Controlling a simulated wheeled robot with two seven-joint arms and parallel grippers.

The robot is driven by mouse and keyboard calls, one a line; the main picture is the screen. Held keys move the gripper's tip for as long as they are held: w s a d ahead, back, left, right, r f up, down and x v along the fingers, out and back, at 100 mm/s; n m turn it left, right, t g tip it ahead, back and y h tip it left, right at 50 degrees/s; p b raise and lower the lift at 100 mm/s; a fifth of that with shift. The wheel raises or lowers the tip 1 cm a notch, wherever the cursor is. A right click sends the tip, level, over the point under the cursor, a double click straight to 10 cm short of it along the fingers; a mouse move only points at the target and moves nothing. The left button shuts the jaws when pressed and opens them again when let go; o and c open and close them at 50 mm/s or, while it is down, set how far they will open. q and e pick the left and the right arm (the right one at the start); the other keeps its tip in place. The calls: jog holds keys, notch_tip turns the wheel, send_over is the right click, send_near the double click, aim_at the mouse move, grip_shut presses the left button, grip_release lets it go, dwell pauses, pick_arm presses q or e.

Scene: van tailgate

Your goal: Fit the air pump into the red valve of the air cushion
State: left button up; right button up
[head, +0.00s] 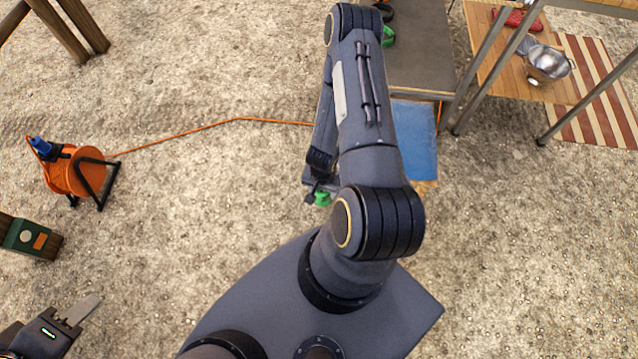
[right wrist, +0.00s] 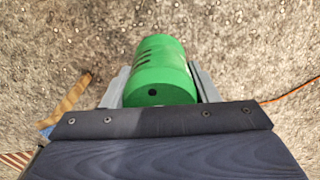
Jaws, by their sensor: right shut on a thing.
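The air pump, a green cylinder with dark slots and a small dark hole in its near end, shows in the right wrist view (right wrist: 160,75). My right gripper (right wrist: 160,85) is shut on it, one finger on each side. In the head view, a green part of the pump (head: 322,198) shows beside my right arm, which hides most of that gripper. Bare gravelly ground shows behind the pump in the wrist view. My left gripper (head: 84,310) is at the lower left, away from the pump; its finger opening is unclear. I cannot make out the air cushion or its red valve.
A blue flat surface (head: 415,135) lies partly behind my right arm, next to a grey platform (head: 420,60). An orange cable reel (head: 75,172) stands at left, its cable crossing the ground. A wooden table with a metal bowl (head: 547,64) is at upper right.

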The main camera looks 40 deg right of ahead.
jog(key=w+d+b, duration=0.2)
jog(key=w+d, duration=0.1)
jog(key=d, duration=0.3)
jog(key=w+d+b, duration=0.1)
jog(key=w+d, duration=0.3)
jog(key=d, duration=0.3)
jog(key=w+d+b, duration=0.2)
jog(key=w+d, duration=0.2)
jog(key=d, duration=0.2)
jog(key=shift+w+d+f+b, duration=0.2)
jog(key=shift+d+b, duration=0.05)
jog(key=shift+b, duration=0.05)
jog(key=shift+w+d+r, duration=0.25)
jog(key=shift+d, duration=0.25)
